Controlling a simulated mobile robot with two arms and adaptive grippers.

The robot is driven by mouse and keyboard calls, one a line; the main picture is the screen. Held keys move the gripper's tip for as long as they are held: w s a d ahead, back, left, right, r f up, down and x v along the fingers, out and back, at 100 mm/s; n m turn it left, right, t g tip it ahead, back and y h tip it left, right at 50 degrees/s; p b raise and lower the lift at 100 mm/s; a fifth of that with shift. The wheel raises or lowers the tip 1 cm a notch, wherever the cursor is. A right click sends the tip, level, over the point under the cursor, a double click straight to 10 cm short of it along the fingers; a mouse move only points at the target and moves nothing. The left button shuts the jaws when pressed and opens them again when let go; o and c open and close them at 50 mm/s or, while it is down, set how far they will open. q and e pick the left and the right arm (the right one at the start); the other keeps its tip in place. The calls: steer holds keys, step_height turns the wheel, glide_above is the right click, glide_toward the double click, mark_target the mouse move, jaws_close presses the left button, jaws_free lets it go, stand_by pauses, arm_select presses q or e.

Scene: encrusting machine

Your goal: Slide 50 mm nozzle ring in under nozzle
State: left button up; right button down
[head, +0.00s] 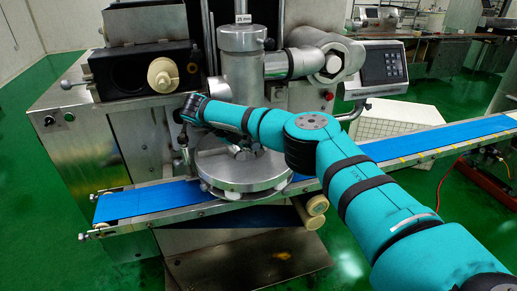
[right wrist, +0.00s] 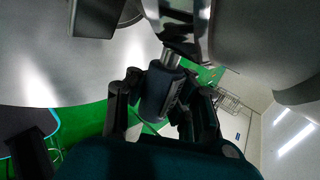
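My right arm reaches from the lower right across the machine front. Its gripper (head: 186,122) is at the left of the upright nozzle column (head: 242,75), above the round metal table (head: 243,170). In the right wrist view, the fingers of my right gripper (right wrist: 162,88) lie close on both sides of a dark handle (right wrist: 160,92) on a short metal rod (right wrist: 171,59). The column's top bears a tag (head: 243,18) that seems to read 25 mm. The nozzle's lower end is hidden behind my arm. I cannot make out a 50 mm ring. My left gripper is out of view.
A blue conveyor belt (head: 142,202) runs under the round table and on to the right. A control panel (head: 383,66) stands at the upper right. A black housing with a cream knob (head: 163,75) is at the upper left. Green floor is open at the left.

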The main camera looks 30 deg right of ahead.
steer(key=c, duration=1)
jaws_free()
steer(key=shift+c, duration=0.2)
